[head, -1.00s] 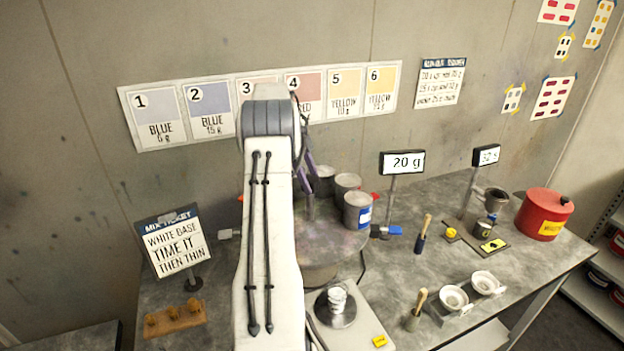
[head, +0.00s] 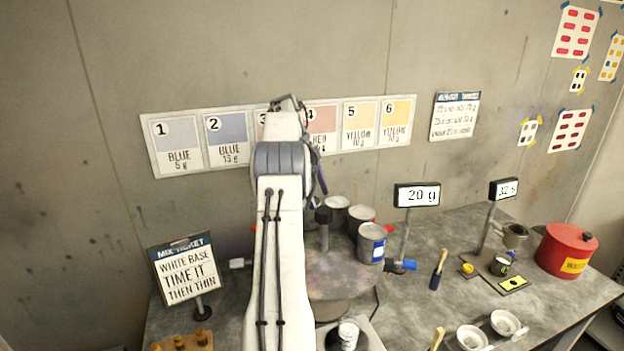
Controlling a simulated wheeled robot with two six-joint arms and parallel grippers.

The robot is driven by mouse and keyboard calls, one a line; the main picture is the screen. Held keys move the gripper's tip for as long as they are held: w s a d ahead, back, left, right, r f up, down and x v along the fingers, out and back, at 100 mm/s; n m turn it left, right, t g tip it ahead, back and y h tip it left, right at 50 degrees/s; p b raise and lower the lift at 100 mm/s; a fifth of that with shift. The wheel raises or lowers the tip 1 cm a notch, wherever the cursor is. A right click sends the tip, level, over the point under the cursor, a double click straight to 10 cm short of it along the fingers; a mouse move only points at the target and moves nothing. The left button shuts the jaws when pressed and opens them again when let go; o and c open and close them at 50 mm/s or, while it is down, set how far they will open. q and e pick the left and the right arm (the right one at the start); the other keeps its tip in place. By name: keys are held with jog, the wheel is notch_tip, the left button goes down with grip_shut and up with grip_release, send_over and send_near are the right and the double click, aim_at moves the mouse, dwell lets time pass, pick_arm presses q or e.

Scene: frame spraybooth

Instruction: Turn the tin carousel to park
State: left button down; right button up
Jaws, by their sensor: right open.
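The tin carousel (head: 345,281) is a round grey turntable on the bench in the middle of the head view. Several grey tins stand on its right and back part, the nearest a tin with a blue label (head: 371,243). A dark-topped post (head: 323,216) rises near its middle. Coloured pieces stick out around it: a blue one (head: 402,266) at right, a white one (head: 238,263) at left, and red ones farther back. My right gripper (head: 319,181) is open, above the carousel's back part and mostly hidden behind my arm. The arm also hides the carousel's left part. My left gripper is out of view.
A ticket stand (head: 183,271) is at left. A scale display (head: 417,195) stands just right of the carousel. A brush (head: 439,268), white bowls (head: 472,338) and a red pot (head: 566,250) are farther right. Numbered colour cards (head: 226,141) hang behind.

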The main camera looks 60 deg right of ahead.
jog(key=p+v, duration=0.2)
jog(key=v, duration=0.3)
dwell(0.6)
